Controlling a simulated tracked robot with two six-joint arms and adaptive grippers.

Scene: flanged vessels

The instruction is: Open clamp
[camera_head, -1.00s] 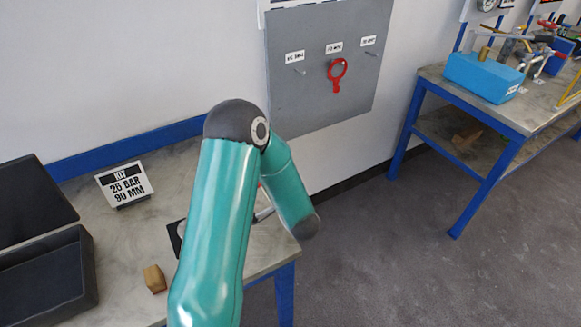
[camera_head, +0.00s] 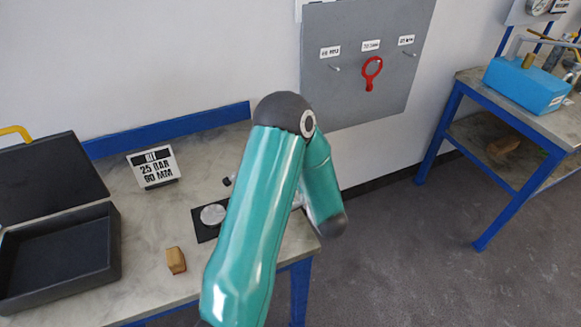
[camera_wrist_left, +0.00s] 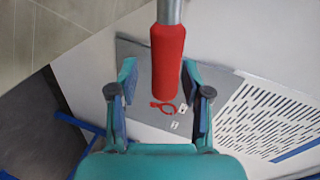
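In the left wrist view a red handle (camera_wrist_left: 167,80) on a metal rod (camera_wrist_left: 169,11) comes down from the top edge, probably part of the clamp. My left gripper (camera_wrist_left: 163,92) is open, with one finger on each side of the handle and gaps visible on both sides. In the head view a teal arm of mine covers much of the right end of the near table. A silver disc (camera_head: 213,214) on a black mat (camera_head: 204,234) shows beside it. The clamp is mostly hidden there. My right gripper is not in view.
The near table (camera_head: 142,223) bears an open black case (camera_head: 60,262), a small wooden block (camera_head: 176,260) and a sign (camera_head: 152,168). A grey wall board (camera_head: 335,95) holds a red ring (camera_head: 371,74). Floor between is clear.

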